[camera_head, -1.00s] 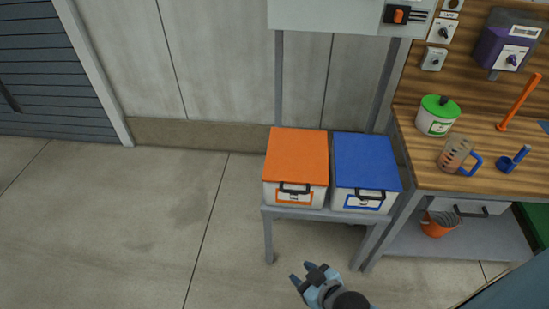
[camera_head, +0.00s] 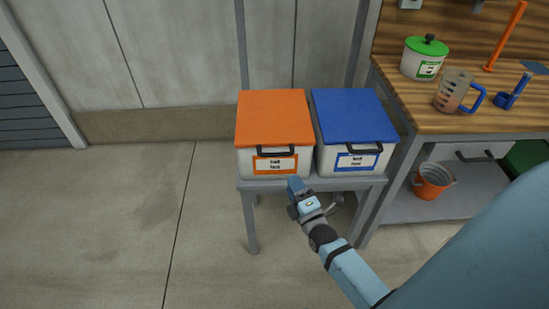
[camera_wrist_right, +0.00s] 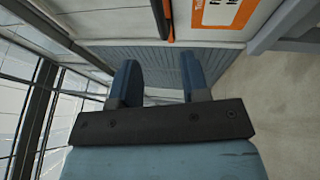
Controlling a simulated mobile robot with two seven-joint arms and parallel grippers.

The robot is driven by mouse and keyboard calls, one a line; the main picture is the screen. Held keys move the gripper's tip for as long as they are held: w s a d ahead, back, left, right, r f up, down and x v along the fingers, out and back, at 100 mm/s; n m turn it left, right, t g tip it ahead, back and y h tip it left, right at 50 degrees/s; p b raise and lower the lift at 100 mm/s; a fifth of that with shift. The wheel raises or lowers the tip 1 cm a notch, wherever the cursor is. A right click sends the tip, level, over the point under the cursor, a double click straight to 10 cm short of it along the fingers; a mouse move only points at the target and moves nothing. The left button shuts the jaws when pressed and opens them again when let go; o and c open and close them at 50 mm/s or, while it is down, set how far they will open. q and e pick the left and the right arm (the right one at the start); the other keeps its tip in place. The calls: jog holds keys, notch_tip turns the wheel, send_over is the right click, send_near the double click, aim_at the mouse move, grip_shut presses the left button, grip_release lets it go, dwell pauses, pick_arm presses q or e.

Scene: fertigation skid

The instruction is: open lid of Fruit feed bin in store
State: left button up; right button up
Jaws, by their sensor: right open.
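The bin with an orange lid (camera_head: 274,117) stands on a grey stand, its lid lying flat and closed. Its white front has a black handle (camera_head: 276,150) and an orange-framed label (camera_head: 275,165), whose small lettering is hard to read. My right gripper (camera_head: 294,186) is in front of and just below this bin's right front corner, apart from the handle. In the right wrist view my two fingers (camera_wrist_right: 158,80) are spread with nothing between them; the bin's label (camera_wrist_right: 220,12) and the dark handle beside the orange lid edge show above them. My left gripper is not in view.
A bin with a blue lid (camera_head: 354,115) stands close on the right. The grey stand (camera_head: 250,220) has legs below. A wooden bench (camera_head: 420,115) with a green-lidded pot (camera_head: 423,60) and a measuring jug (camera_head: 453,90) is further right. Floor on the left is clear.

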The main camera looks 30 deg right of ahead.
aim_at(276, 154)
jog(key=b+x, duration=0.1)
jog(key=x, duration=1.1)
jog(key=shift+w+a+f, duration=0.1)
grip_shut()
